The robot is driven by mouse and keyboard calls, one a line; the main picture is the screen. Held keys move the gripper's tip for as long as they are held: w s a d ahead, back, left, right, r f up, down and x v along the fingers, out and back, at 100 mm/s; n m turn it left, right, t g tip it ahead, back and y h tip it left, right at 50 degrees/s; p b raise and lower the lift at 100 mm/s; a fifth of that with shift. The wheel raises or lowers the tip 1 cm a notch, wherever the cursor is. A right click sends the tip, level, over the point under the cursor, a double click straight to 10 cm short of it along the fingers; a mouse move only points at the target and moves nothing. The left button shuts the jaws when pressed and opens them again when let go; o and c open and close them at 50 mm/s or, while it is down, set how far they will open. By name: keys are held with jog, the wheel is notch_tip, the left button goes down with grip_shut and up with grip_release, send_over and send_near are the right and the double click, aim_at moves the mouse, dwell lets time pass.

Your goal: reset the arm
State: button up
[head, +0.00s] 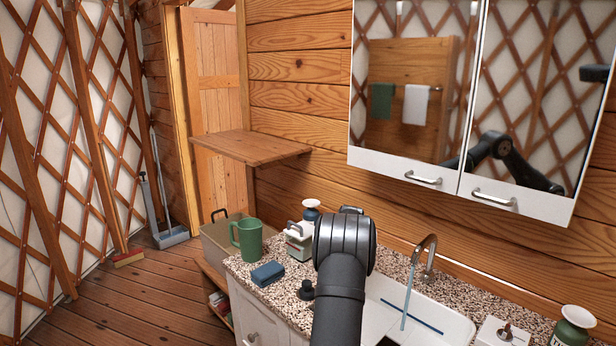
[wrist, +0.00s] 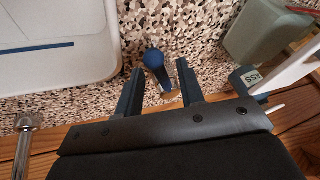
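My arm (head: 340,290) rises in front of the speckled counter in the head view and hides my gripper there. In the wrist view my gripper (wrist: 159,68) points down at the counter (wrist: 215,35) with its two dark fingers apart. A small object with a round blue top (wrist: 154,57) shows between the fingertips. I see no finger closed on it, and I cannot tell how far below the fingers it is.
The white sink (head: 440,322) with its tap (head: 425,260) lies right of my arm. A green mug (head: 247,240), blue sponge (head: 267,273), dark knobbed object (head: 306,290) and white container (head: 299,240) stand left. A mirrored cabinet (head: 460,190) and wooden shelf (head: 252,146) project above.

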jog(key=v, duration=1.8)
jog(key=x, duration=1.8)
jog(key=shift+f, duration=0.15)
jog(key=shift+w+a+m+h, duration=0.35)
jog(key=shift+a+m, duration=0.25)
jog(key=shift+m, duration=0.3)
jog(key=shift+s, duration=0.1)
